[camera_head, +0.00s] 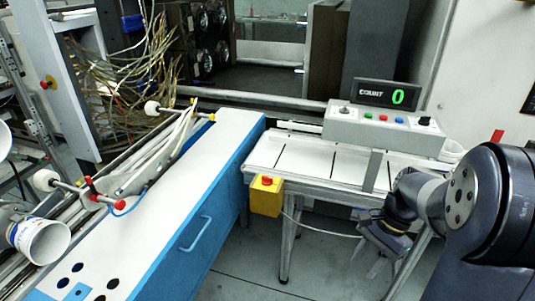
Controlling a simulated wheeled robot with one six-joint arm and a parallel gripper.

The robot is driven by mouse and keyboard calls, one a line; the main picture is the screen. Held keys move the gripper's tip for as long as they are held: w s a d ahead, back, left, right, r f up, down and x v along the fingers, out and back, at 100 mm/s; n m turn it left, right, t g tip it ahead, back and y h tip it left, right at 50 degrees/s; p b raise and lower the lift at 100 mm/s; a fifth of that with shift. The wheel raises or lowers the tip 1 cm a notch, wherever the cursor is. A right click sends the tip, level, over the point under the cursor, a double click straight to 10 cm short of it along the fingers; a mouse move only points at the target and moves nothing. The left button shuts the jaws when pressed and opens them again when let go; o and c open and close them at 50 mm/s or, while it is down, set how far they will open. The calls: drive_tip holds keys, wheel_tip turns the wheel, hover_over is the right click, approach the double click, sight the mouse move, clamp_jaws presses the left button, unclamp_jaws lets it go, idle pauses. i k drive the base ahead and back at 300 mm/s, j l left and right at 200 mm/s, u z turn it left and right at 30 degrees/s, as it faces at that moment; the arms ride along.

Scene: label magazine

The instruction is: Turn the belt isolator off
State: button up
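A grey control box (385,134) stands at the back of the short belt table (310,160). It carries a small lever switch (344,103) at its left, several coloured buttons (383,118) in the middle and a black rotary knob (424,121) at its right. No label marks which one is the belt isolator, and their settings are too small to read. My gripper (378,265) hangs at the lower right, in front of the table's right end and below the control box. Its fingers point down, spread apart and empty. It touches none of the controls.
A black counter display (387,94) reading green 0 stands on the box. A yellow box with a red button (266,195) hangs at the table's front left corner. A long blue-sided bench (195,190) fills the left. A grey upright plate (373,170) stands before the box.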

sight(266, 181)
drive_tip(key=i+l+u, duration=0.15)
drive_tip(key=i+u, duration=0.3)
drive_tip(key=i, duration=0.15)
drive_tip(key=i+l+u, duration=0.95)
drive_tip(key=i, duration=0.15)
